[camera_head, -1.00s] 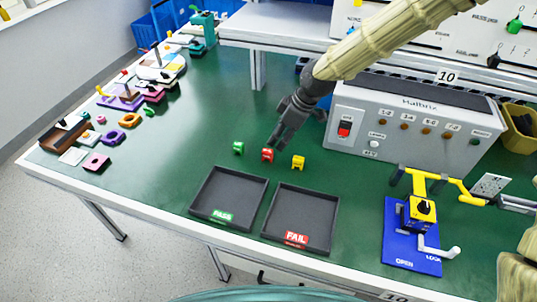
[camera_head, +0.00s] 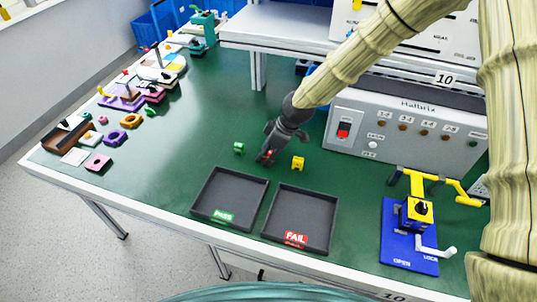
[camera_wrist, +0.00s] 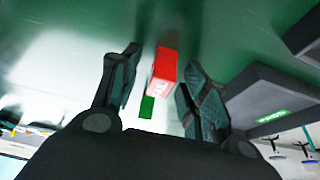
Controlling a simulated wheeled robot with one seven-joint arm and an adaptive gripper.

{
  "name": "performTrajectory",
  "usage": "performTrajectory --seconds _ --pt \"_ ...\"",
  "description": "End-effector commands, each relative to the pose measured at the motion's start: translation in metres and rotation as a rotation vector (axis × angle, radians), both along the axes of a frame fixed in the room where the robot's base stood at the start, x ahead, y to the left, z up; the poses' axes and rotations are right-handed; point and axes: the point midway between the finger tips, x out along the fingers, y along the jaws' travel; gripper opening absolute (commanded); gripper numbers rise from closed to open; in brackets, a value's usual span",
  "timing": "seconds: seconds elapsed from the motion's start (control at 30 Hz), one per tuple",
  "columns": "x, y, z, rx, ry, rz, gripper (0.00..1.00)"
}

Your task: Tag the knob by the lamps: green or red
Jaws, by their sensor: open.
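A red tag (camera_wrist: 163,72) stands on the green table between the spread fingers of my gripper (camera_wrist: 160,82) in the wrist view, with a gap to each finger. In the head view my gripper (camera_head: 267,157) is down over the red tag and hides most of it. A green tag (camera_head: 239,148) stands to the left and a yellow tag (camera_head: 298,163) to the right. The rotary switch knob (camera_head: 423,208) sits on a yellow block in a blue fixture (camera_head: 398,257) marked OPEN and LOCK. The grey lamp box (camera_head: 400,140) has a row of small brown lamps, none clearly lit.
A PASS tray (camera_head: 208,211) and a FAIL tray (camera_head: 322,243) lie empty in front of the tags. Yellow clamp arms (camera_head: 417,185) stand by the blue fixture. Several small coloured parts fill the table's left end. The middle left is clear.

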Motion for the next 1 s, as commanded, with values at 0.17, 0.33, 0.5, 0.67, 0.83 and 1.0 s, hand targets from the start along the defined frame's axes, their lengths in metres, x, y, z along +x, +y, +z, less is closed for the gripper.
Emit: performTrajectory --seconds 0.17,0.33,0.5,0.67,0.83,1.0 --pt "0.0 0.0 0.0 0.0 0.0 0.0 0.34" --pt "0.0 0.0 0.0 0.0 0.0 0.0 0.06" --pt "0.0 0.0 0.001 0.0 0.0 0.0 0.06" --pt "0.0 0.0 0.001 0.001 -0.001 0.0 0.06" --pt "0.001 0.0 0.01 0.001 -0.003 0.0 0.06" --pt "0.001 0.0 0.027 0.002 -0.004 0.0 0.06"
